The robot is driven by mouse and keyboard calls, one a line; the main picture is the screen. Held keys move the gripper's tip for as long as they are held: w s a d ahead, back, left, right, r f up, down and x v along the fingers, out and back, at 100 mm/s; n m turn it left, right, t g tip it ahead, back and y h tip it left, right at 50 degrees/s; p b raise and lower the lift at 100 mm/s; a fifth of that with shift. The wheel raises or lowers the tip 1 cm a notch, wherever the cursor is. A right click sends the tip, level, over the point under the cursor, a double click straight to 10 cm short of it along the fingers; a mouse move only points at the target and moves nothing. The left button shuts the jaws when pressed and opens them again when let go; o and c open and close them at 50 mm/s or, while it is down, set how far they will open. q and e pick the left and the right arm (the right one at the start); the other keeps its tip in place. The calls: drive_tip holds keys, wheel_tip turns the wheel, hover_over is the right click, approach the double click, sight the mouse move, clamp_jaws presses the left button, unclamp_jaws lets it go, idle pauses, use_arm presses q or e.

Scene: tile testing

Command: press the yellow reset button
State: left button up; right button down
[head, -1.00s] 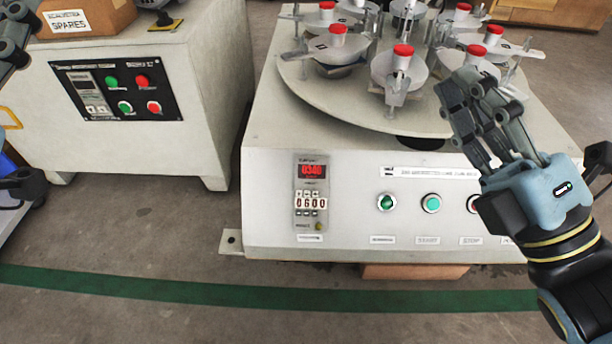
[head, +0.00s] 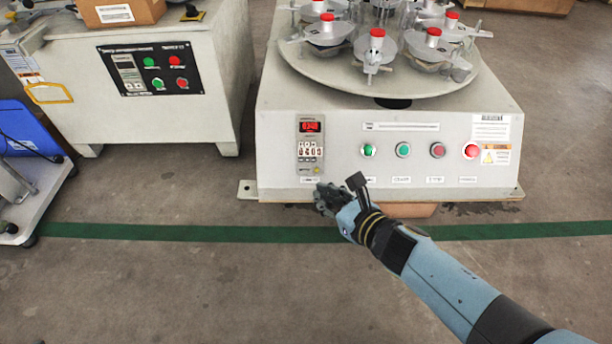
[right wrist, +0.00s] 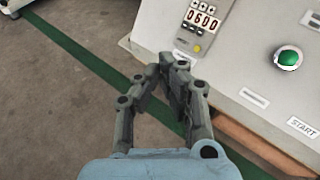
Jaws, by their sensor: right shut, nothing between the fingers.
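The small yellow reset button (head: 317,170) sits at the bottom of the control panel, under the counter digits on the white machine's front. It also shows in the right wrist view (right wrist: 197,48), just above and right of the fingertips. My right gripper (head: 322,196) is shut and empty, just below the panel in the head view. In the right wrist view its fingers (right wrist: 172,66) come together near the panel's lower left, appearing apart from the button. The remaining gap in depth is hard to judge. My left gripper is not in view.
Green (head: 369,150), teal (head: 403,149) and red (head: 437,150) buttons, plus a lit red one (head: 471,151), lie right of the panel. A turntable (head: 390,88) with red-capped pots is above. A second machine (head: 215,80) stands left. The floor in front is open.

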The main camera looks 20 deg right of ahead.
sight(317, 170)
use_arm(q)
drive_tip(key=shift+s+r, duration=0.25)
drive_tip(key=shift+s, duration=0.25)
use_arm(e)
drive_tip(key=shift+t, duration=0.3)
drive_tip(key=w+r, duration=0.3)
drive_tip(key=shift+a, duration=0.1)
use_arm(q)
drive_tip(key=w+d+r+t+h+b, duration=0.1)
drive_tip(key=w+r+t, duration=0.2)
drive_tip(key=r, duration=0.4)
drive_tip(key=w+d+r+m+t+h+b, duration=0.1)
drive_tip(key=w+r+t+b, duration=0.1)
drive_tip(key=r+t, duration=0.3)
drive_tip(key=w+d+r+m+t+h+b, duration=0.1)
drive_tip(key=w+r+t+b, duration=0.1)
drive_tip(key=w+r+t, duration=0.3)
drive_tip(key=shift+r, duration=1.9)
use_arm(e)
drive_tip(key=w+d+f, duration=0.2)
drive_tip(key=w+f, duration=0.3)
drive_tip(key=w, duration=0.1)
drive_tip(key=shift+w+f, duration=0.3)
drive_tip(key=shift+f, duration=0.05)
